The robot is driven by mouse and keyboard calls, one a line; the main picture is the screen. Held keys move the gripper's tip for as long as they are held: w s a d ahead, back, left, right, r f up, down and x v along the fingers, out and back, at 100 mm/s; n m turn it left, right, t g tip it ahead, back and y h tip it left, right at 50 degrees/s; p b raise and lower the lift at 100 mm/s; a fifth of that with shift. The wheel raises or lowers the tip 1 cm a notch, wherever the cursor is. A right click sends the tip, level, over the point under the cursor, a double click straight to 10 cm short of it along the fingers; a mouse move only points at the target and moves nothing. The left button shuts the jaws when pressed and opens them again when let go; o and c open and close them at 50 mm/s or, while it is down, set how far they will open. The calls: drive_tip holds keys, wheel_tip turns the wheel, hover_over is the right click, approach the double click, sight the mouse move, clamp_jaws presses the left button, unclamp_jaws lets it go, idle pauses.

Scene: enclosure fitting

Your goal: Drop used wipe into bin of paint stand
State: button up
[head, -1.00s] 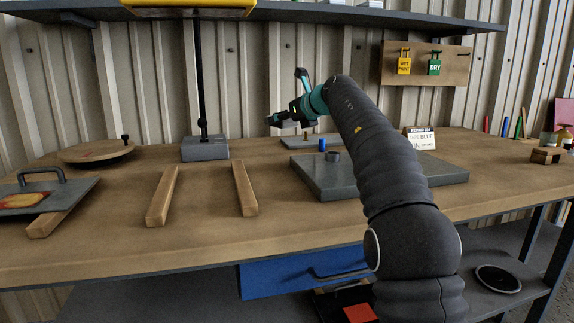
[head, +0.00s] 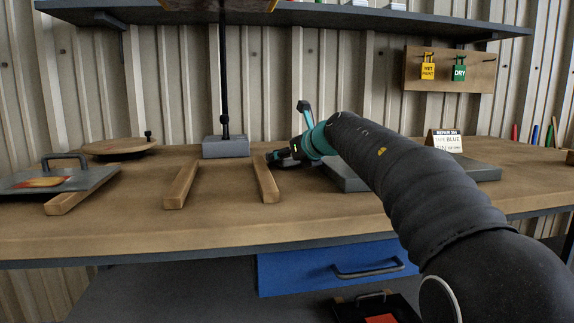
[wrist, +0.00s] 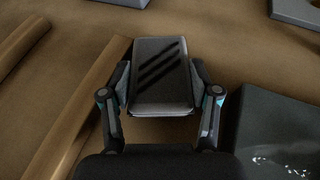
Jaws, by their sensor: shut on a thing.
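My gripper (head: 280,158) is low over the workbench (head: 120,225), near the right wooden strip and the left end of the grey slab. In the wrist view, my gripper (wrist: 160,100) is shut on a dark grey rectangular pad (wrist: 160,75) with black diagonal stripes. The fingers touch it on its left and right sides. I cannot tell for sure whether this pad is the used wipe. In the head view the pad is too small and dark to make out. I cannot identify the bin of the paint stand in either view.
Two wooden strips (head: 181,186) (head: 264,181) lie left of my gripper. The grey slab (head: 475,168) is to its right, partly behind my arm. A handled panel (head: 95,180) rests at left. A lamp base (head: 226,147) stands behind. A blue drawer (head: 300,273) is below the bench.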

drive_tip(key=shift+f, duration=0.35)
drive_tip(key=shift+f, duration=0.15)
drive_tip(key=o, duration=1)
drive_tip(key=shift+c, duration=0.2)
